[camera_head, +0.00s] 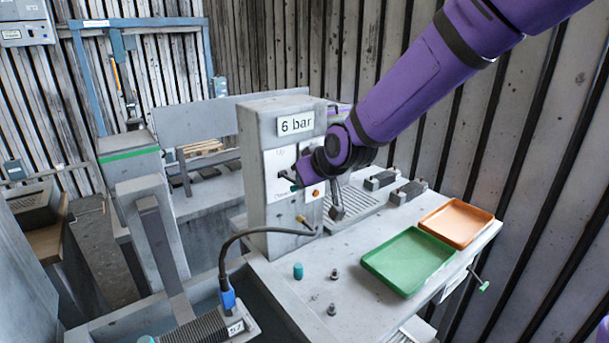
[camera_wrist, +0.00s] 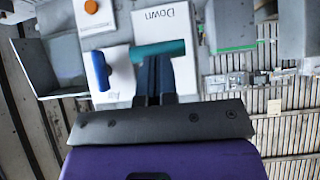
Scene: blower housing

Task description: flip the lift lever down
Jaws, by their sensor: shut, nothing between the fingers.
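The lift lever shows as a teal bar (camera_wrist: 158,49) in the wrist view, close to the "Down" lettering on its white plate (camera_wrist: 162,22). In the head view, a little teal shows at the plate's lower part (camera_head: 293,187), under the dark fingers. My gripper (camera_wrist: 155,62) is shut and empty, with its fingertips right at the bar's edge. It also shows in the head view (camera_head: 286,175), in front of the plate on the "6 bar" housing. I cannot tell whether the tips touch the bar. The lever's pivot and the plate's "Up" end are hidden in the wrist view.
A blue lever (camera_wrist: 101,70) on a neighbouring plate stands close beside my fingers. An orange button (camera_head: 317,193) is on the same housing (camera_head: 262,215). A green tray (camera_head: 408,262), an orange tray (camera_head: 456,222) and small parts lie on the bench to the right and below.

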